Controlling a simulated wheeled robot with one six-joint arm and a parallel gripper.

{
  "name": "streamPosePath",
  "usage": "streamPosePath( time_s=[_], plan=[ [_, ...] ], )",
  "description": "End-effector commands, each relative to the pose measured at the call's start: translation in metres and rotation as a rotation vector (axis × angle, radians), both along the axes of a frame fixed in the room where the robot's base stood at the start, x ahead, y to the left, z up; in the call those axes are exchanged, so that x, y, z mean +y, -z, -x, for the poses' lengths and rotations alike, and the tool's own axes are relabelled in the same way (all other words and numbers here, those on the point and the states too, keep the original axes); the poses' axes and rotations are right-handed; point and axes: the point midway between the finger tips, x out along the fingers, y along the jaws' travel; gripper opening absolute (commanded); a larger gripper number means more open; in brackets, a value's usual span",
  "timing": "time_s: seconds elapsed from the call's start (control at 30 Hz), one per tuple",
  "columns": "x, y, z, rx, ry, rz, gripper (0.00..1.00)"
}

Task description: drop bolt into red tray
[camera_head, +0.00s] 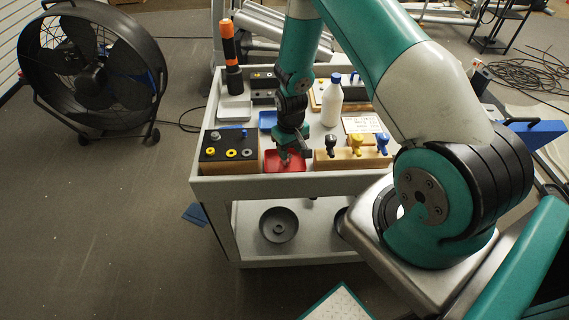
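The red tray (297,164) is a small shallow tray near the front edge of the cart top, between a black block and a wooden block. My gripper (290,158) points down directly over the red tray and hides part of it. Its fingertips are small and dark here, so I cannot tell whether they are open or shut. A bolt is not clearly visible at the gripper or in the tray. Any bolt between the fingers or below them is too small or hidden.
The grey cart (215,183) carries a black block (229,150) with rings, a wooden block (351,160) with knobs, a blue tray (267,120), a white tray (235,111), a white bottle (332,100) and an orange-black flashlight (230,58). A large fan (92,65) stands left.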

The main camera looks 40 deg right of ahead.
Motion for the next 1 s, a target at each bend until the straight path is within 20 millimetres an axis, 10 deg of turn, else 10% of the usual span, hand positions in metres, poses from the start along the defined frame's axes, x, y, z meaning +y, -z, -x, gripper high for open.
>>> streamPosePath(
  time_s=[0.37,1.0],
  plan=[
    [0.000,-0.019,-0.001,-0.004,0.000,0.001,0.46],
    [0.000,-0.160,-0.001,-0.003,0.000,0.000,0.46]
  ],
)
